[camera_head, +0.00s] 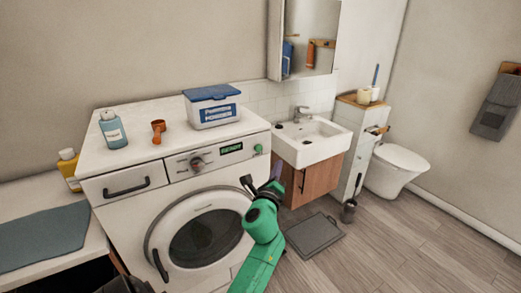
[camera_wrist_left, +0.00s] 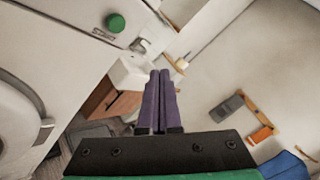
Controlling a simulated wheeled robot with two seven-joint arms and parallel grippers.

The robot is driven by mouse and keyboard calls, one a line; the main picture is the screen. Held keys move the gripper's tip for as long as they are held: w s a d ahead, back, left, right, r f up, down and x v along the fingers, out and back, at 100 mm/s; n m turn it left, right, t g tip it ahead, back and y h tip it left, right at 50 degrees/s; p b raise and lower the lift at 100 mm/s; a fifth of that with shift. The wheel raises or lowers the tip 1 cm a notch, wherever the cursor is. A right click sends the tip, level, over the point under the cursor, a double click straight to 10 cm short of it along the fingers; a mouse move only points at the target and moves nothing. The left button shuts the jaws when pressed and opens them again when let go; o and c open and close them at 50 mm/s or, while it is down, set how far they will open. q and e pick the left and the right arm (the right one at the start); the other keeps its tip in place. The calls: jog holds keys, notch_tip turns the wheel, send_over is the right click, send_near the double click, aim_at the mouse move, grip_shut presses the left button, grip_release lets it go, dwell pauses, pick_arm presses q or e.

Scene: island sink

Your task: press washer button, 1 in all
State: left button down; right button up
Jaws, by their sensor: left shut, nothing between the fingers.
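The white washer (camera_head: 187,228) stands at the left centre, its round door closed. Its green start button (camera_head: 258,148) sits at the right end of the control panel, beside the lit display (camera_head: 231,149). The button also shows at the upper left of the left wrist view (camera_wrist_left: 115,23), with a label below it. My left gripper (camera_head: 276,171) is in front of the washer's right side, lower than the button and to its right, apart from it. Its purple fingers (camera_wrist_left: 160,85) are shut together with nothing between them. My right gripper is not in view.
A powder box (camera_head: 212,105), an orange cup (camera_head: 158,131) and a blue bottle (camera_head: 112,129) stand on the washer top. A sink (camera_head: 312,141) is to the right.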

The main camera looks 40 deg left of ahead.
aim_at(262, 147)
pick_arm(q)
jog(key=shift+w+a, duration=0.4)
jog(key=shift+a, duration=1)
jog(key=shift+w+a, duration=0.45)
jog(key=shift+a, duration=1)
jog(key=shift+w+a, duration=0.4)
jog(key=shift+a, duration=1)
jog(key=shift+a, duration=0.1)
jog(key=shift+w+a, duration=0.15)
jog(key=shift+a, duration=0.15)
jog(key=shift+w+a, duration=0.15)
jog(key=shift+a, duration=0.4)
jog(key=shift+s+d, duration=0.2)
jog(key=shift+d, duration=0.3)
jog(key=shift+s+d, duration=0.15)
jog(key=shift+d, duration=0.3)
